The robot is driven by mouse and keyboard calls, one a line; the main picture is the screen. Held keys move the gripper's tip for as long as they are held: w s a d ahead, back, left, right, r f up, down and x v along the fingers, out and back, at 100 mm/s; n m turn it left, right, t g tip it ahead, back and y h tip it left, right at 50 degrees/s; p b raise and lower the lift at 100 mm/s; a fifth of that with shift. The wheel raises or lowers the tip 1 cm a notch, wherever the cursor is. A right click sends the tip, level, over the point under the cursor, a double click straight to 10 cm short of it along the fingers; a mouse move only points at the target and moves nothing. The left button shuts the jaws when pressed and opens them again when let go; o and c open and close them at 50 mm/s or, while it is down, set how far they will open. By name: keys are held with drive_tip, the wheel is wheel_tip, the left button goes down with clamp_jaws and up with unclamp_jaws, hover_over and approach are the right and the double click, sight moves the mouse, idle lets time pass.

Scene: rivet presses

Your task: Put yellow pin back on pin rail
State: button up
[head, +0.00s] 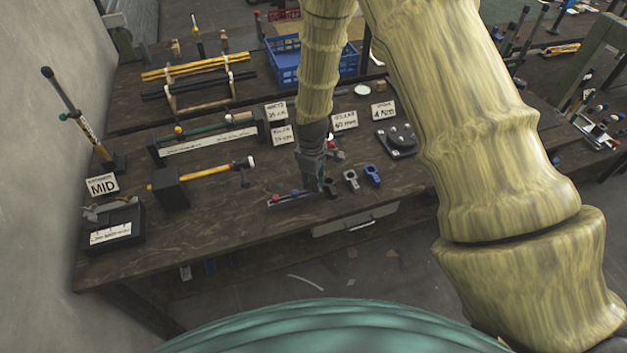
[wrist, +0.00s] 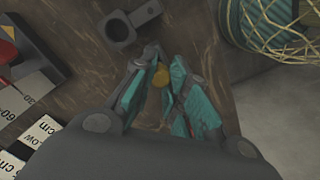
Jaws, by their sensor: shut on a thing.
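My gripper (head: 313,188) points down over the front part of the workbench. In the wrist view its teal-padded fingers (wrist: 170,98) are closed around a small yellow round head, the yellow pin (wrist: 161,76). The rest of the pin is hidden between the fingers, and the pin cannot be made out in the head view. A low strip with small red and blue pieces, apparently the pin rail (head: 287,199), lies just left of my gripper near the front edge. The rail is not clearly visible in the wrist view.
A dark collar (head: 331,188) lies close beside my gripper; it also shows in the wrist view (wrist: 122,30). A grey collar (head: 351,180) and a blue collar (head: 372,175) lie to the right. Label cards (head: 345,119) stand behind. A yellow-handled tool on a black block (head: 170,188) is left.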

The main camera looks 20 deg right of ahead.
drive_tip(key=shift+f+b, duration=0.4)
drive_tip(key=shift+f, duration=0.45)
drive_tip(key=o, duration=0.8)
drive_tip(key=shift+o, duration=0.2)
drive_tip(key=shift+r, duration=0.1)
wheel_tip(320, 180, up, 12)
drive_tip(key=shift+w+a, duration=0.1)
idle(0.4)
